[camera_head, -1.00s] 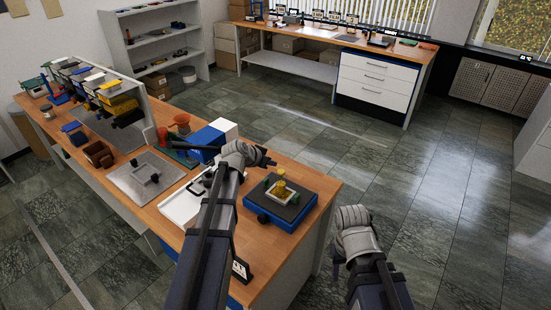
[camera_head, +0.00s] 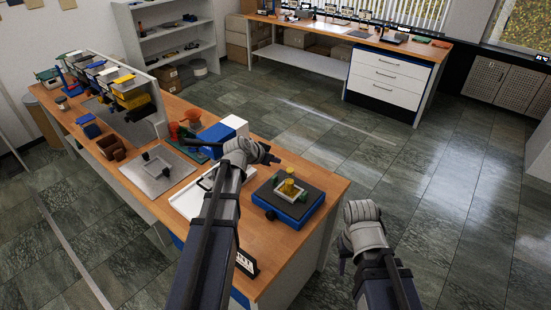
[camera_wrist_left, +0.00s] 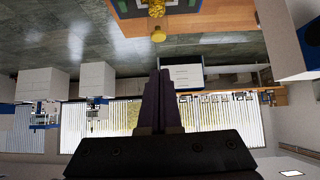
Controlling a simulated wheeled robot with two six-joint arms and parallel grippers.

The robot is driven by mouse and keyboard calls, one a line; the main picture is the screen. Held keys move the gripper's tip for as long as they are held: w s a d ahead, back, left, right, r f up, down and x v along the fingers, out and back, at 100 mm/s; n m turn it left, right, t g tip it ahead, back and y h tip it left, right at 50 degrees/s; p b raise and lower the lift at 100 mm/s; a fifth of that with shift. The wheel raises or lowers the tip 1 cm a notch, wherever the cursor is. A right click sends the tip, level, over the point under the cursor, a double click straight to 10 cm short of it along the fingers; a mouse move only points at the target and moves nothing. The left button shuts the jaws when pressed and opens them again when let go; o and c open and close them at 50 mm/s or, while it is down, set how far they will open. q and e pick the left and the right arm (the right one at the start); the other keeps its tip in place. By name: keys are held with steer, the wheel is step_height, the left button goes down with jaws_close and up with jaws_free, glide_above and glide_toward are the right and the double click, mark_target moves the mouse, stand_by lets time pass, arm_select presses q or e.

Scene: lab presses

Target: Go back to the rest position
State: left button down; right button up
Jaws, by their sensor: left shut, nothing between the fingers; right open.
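My left gripper (camera_head: 268,157) is shut and empty, held out over the front end of the wooden workbench (camera_head: 262,243), at the end of an arm reaching up the picture. In the left wrist view its two dark fingers (camera_wrist_left: 165,75) are together with nothing between them. My right arm stands right of the bench, over the floor. Only a small dark part of my right gripper (camera_head: 342,263) shows beside its wrist; its fingers are mostly hidden.
A blue and black device (camera_head: 297,205) with yellow parts (camera_head: 289,187) sits on the bench corner, right of my left arm. A grey plate (camera_head: 158,180), a blue block (camera_head: 216,137) and several bins (camera_head: 130,95) stand further back. The floor to the right is clear.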

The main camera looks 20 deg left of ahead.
arm_select(q)
steer(key=s+d+f+m+g+b, duration=0.1)
steer(key=s+d+f+g+b, duration=0.45)
steer(key=s+d+f, duration=0.7)
steer(key=s+d+f+g+y+b, duration=0.2)
steer(key=s+d, duration=0.1)
steer(key=s, duration=0.4)
steer(key=s+d+f+n+g+y+b, duration=0.1)
steer(key=s+d+f+y+b, duration=0.1)
steer(key=s, duration=0.6)
steer(key=shift+s+d+f+g+y+b, duration=0.2)
steer(key=shift+d+f+g+y+b, duration=0.15)
steer(key=shift+d, duration=0.4)
